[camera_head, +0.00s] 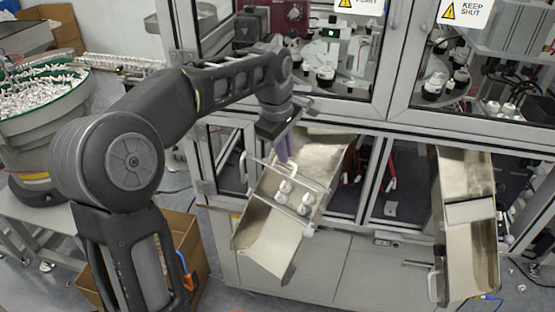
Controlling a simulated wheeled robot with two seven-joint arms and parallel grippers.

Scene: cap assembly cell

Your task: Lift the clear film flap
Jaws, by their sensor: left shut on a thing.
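My left gripper (286,157) reaches in from the left and points down over the upper part of the left metal chute (270,245). Its purple fingers are shut on the clear film flap (307,178), at its upper edge. The flap is see-through, so its outline is hard to make out; a pale rail runs along it. Several white and grey caps (285,187) lie in the chute just below the fingers. My right gripper is not in view.
A second metal chute (470,250) stands at the right with its lower tray empty. Glazed machine doors with grey frames (390,70) rise behind. A bowl feeder full of small white parts (45,105) and a cardboard box (187,250) are at the left.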

